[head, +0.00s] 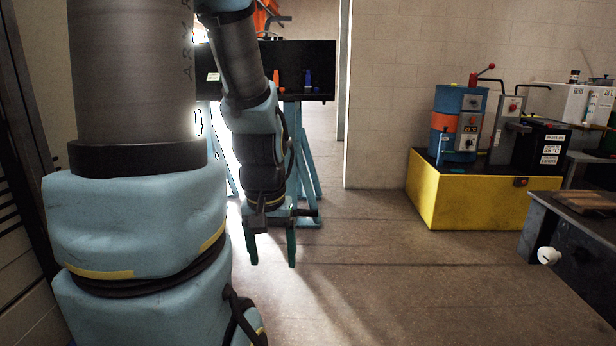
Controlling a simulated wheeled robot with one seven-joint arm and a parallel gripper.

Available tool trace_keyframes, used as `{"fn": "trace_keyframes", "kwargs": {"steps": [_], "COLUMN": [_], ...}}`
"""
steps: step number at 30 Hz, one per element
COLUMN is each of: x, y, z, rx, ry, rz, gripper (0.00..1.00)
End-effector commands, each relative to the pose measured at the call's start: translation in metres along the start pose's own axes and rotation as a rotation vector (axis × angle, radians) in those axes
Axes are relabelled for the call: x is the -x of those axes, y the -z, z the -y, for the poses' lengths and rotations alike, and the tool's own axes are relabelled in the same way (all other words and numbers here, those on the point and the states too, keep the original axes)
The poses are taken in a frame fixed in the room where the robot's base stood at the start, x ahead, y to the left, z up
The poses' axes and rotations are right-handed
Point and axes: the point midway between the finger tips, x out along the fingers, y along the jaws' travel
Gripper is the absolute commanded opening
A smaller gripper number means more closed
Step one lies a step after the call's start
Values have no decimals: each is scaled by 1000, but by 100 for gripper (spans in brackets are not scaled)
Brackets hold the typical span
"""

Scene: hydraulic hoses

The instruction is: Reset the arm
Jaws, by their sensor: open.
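My arm fills the left of the head view, with blue-grey covers and dark grey links. It bends over at the top and its outer part hangs down near the picture's middle left. My gripper (272,250) is at its lower end, pointing down above the floor. Its two dark green fingers are apart, with nothing seen between them. A blue-legged stand with a dark panel (318,55) is behind the arm, partly hidden by it.
An orange item (276,80) and a blue item (308,79) show at the dark panel. A yellow base (470,200) with a blue and orange drum (457,122) stands at right. A dark bench (570,240) is at the right edge. The middle floor (400,280) is clear.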

Motion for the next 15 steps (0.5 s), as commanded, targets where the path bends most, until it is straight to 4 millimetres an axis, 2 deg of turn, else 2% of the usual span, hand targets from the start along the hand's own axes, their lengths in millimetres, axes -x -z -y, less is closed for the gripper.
{"fn": "trace_keyframes", "kwargs": {"steps": [1, 8, 15], "x": [17, 61, 116], "y": [3, 10, 18], "z": [0, -1, -2], "rx": [-2, -5, -6], "ry": [0, 1, 2], "rz": [-2, -3, -4], "gripper": [77, 77, 77]}}
